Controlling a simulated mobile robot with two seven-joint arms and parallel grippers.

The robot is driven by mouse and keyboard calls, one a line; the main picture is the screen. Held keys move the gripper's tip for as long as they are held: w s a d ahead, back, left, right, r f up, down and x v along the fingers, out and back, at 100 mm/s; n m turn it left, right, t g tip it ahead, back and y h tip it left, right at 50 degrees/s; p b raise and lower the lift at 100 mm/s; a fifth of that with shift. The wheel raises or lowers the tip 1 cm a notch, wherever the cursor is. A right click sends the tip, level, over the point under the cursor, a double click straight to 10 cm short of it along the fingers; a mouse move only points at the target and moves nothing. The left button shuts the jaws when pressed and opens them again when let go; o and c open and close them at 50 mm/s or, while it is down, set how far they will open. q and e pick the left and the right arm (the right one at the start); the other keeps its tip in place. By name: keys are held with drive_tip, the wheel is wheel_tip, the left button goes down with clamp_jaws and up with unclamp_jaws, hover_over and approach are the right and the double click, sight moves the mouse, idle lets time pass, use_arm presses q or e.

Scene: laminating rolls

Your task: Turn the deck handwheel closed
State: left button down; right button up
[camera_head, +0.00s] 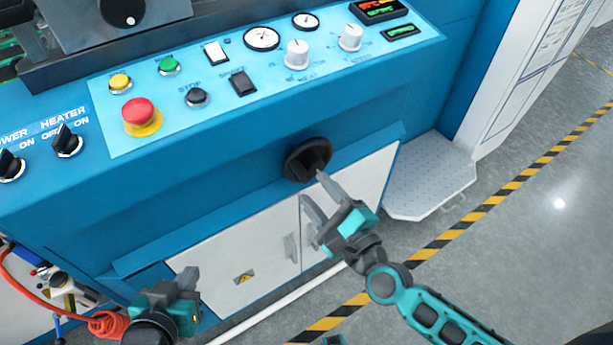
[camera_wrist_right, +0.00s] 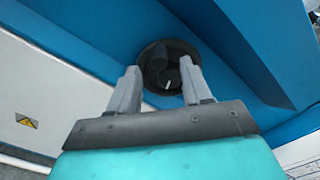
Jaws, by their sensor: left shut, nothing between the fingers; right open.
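The deck handwheel (camera_head: 307,160) is a round black wheel with a raised grip across its middle, set on the blue front of the machine above the white cabinet doors. My right gripper (camera_head: 312,188) is open and empty, its fingers pointing up at the wheel from just below and in front. In the right wrist view the handwheel (camera_wrist_right: 166,68) shows between and beyond the two fingertips (camera_wrist_right: 161,80), with a white mark on its face. I cannot tell whether a finger touches it. My left gripper (camera_head: 180,285) is shut and empty at the lower left, well away from the wheel.
A sloped control panel (camera_head: 190,125) with a red emergency button (camera_head: 139,113), knobs and gauges lies above the wheel. A blue ledge (camera_head: 150,257) runs over the white doors (camera_head: 240,262). A grey plate (camera_head: 430,178) juts out at the right. An orange hose (camera_head: 106,323) is at lower left.

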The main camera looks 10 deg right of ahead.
use_arm(q)
drive_tip(key=shift+f, duration=0.15)
use_arm(e)
drive_tip(key=v, duration=0.7)
use_arm(q)
drive_tip(key=shift+y, duration=0.4)
drive_tip(key=shift+s+a+r+p, duration=0.25)
drive_tip(key=shift+a+r+p, duration=0.45)
drive_tip(key=shift+p, duration=0.8)
drive_tip(key=shift+s+a+r+p, duration=0.25)
drive_tip(key=shift+r+p, duration=0.7)
drive_tip(key=shift+p, duration=0.55)
drive_tip(key=shift+s+a+r+p, duration=0.25)
drive_tip(key=shift+a+r+p, duration=0.45)
drive_tip(key=shift+p, duration=0.8)
use_arm(e)
drive_tip(key=shift+s+d+f+n+g+h, duration=0.3)
drive_tip(key=shift+s+d+n+g+h, duration=0.55)
drive_tip(key=shift+n, duration=3.3)
drive_tip(key=shift+s+d+f+n+g+h, duration=0.15)
drive_tip(key=shift+d+f+n+g+h, duration=0.7)
drive_tip(key=shift+n, duration=3.25)
drive_tip(key=shift+s+d+r+n+g+h, duration=0.4)
drive_tip(key=shift+n+g, duration=1)
drive_tip(key=shift+n, duration=2.75)
